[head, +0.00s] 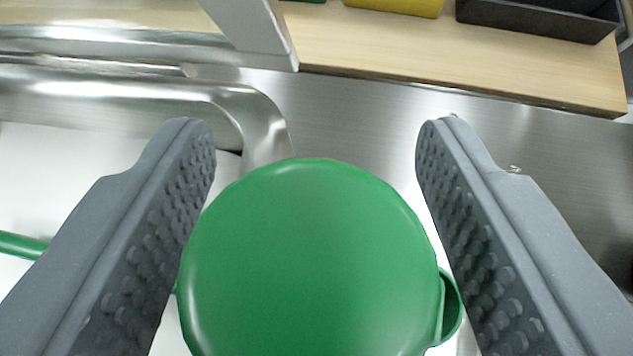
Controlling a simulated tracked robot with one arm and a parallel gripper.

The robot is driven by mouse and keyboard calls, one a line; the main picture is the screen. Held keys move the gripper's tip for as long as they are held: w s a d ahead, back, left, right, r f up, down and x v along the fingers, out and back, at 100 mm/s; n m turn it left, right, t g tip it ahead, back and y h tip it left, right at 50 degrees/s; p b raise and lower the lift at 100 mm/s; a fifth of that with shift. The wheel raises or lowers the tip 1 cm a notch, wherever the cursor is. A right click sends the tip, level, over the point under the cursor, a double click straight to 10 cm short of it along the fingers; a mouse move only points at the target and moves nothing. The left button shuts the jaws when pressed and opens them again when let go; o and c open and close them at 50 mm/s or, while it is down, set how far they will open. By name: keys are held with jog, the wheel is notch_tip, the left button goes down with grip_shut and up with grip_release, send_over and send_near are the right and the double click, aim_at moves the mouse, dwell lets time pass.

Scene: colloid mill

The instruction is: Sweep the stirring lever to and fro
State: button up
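A large round green cap or knob (310,260) fills the lower middle of the head view, seen from above. A small green curved piece (451,305) shows at its right edge. A thin green rod (22,245) shows at the far left, partly hidden by the left finger. I cannot tell which green part is the stirring lever, or whether the parts are joined. My gripper (315,130) is open, with one grey ribbed finger on each side of the green cap in the picture. I see no clear contact, and what lies beneath the cap is hidden.
A shiny steel basin rim (262,118) curves behind the left finger, around a white area. A steel surface (350,100) lies beyond the cap. At the back are a wooden board (400,48), a yellow container (400,5), a dark tray (540,18) and a grey bar (250,30).

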jog(key=shift+s+a+r, duration=0.1)
jog(key=shift+s+r, duration=0.1)
jog(key=v, duration=1.3)
jog(key=shift+b, duration=0.35)
jog(key=shift+s, duration=0.1)
